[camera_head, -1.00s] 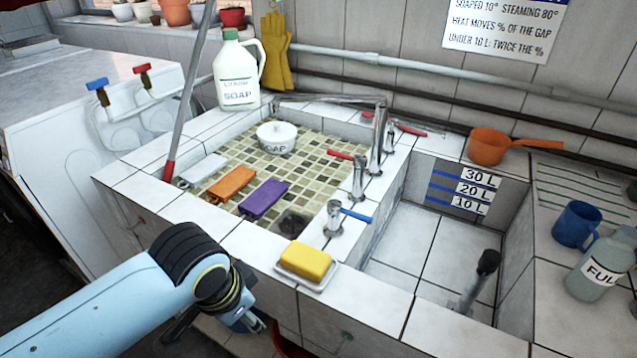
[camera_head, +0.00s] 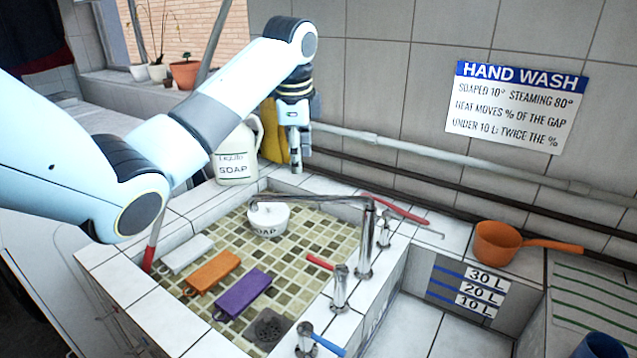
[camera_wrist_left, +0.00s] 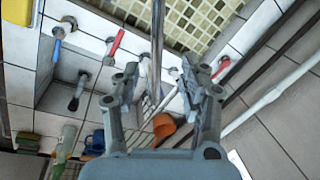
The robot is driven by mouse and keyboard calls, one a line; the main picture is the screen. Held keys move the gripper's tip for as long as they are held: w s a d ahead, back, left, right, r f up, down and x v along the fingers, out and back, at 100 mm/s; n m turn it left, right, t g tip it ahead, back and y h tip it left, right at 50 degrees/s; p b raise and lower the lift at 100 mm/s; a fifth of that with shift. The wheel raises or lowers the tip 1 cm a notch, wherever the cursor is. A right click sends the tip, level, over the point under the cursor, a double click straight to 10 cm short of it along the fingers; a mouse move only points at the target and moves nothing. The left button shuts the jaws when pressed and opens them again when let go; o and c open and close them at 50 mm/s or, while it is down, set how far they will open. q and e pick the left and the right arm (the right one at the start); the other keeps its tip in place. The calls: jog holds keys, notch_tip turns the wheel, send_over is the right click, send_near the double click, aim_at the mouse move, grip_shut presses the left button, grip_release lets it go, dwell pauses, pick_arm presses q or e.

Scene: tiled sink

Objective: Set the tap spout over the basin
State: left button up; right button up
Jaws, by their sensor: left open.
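The chrome tap spout (camera_head: 320,199) reaches left from its upright post over the mosaic-tiled tray (camera_head: 222,318). The deeper basin with litre marks (camera_head: 420,325) is to the right of the post, with no spout over it. My left gripper (camera_head: 298,166) points down, above the spout in the head view and apart from it. In the left wrist view, the open fingers (camera_wrist_left: 167,85) are spread with nothing held, and the spout (camera_wrist_left: 157,45) shows in line with the gap between them. My right gripper is not in view.
A red-handled tap (camera_head: 340,285) and a blue-handled tap (camera_head: 308,340) stand in front of the post. An orange dipper (camera_head: 497,243) sits on the right ledge. A soap pot (camera_head: 268,222) is under the spout's end.

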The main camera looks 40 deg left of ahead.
pick_arm(q)
jog(key=p, duration=0.1)
send_over(297, 196)
jog(key=f, duration=0.5)
jog(key=shift+s+d+f, duration=0.25)
jog(key=shift+s+d, duration=0.1)
jog(key=shift+s, duration=0.05)
jog(key=f, duration=0.4)
jog(key=shift+w+a, duration=0.3)
jog(key=shift+w, duration=0.05)
jog(key=shift+f, duration=0.15)
jog(key=shift+w, duration=0.1)
jog(key=c, duration=0.8)
grip_shut()
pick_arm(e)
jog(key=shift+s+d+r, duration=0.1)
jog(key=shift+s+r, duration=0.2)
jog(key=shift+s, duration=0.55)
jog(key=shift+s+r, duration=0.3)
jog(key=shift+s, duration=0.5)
